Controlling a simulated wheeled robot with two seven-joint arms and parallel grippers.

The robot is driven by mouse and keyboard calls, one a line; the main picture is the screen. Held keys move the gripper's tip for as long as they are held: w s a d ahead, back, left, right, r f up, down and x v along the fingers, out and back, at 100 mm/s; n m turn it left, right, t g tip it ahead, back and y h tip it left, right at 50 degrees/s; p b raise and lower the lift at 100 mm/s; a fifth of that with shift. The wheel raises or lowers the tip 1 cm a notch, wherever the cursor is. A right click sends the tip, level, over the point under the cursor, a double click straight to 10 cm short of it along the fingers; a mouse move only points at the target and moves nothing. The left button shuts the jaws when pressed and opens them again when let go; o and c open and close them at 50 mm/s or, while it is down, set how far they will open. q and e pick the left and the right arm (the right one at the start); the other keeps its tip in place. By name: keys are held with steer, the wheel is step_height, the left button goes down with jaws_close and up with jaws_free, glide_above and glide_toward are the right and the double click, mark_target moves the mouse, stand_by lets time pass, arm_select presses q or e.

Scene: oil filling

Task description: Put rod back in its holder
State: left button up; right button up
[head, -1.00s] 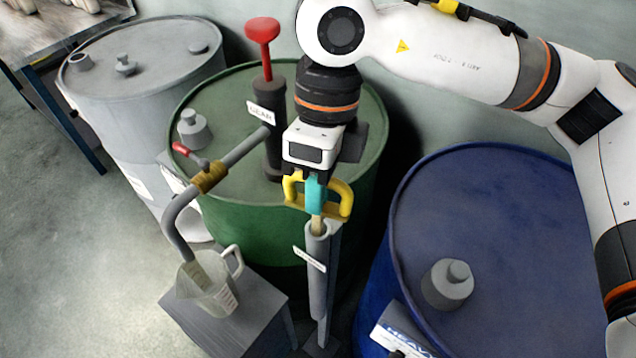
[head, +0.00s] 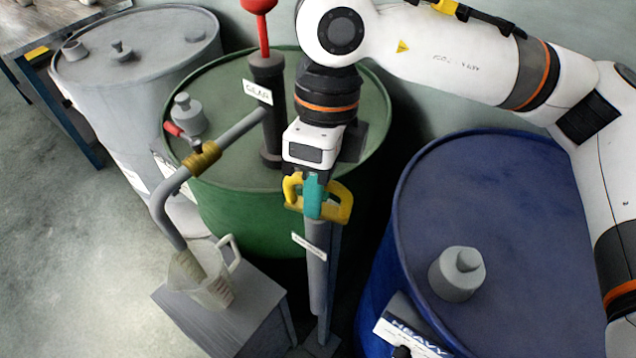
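The rod (head: 335,207) has a yellow looped handle with a teal middle part. My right gripper (head: 312,178) points down and is shut on the top of this handle; its fingertips are partly hidden. The holder (head: 317,265) is an upright grey tube with a white label on a post. The rod's shaft is inside the tube and the handle is at the tube's mouth, with no bare shaft visible between them. I cannot tell whether handle and rim touch. My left gripper is not in view.
A green drum (head: 225,215) with a red-handled pump (head: 268,110) stands behind the holder. A blue drum (head: 520,220) is close on the right. A measuring jug (head: 205,285) stands on a grey stand (head: 240,320) at left, under the pump's spout. A grey drum (head: 145,45) is farther back.

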steer(key=shift+o, duration=1.1)
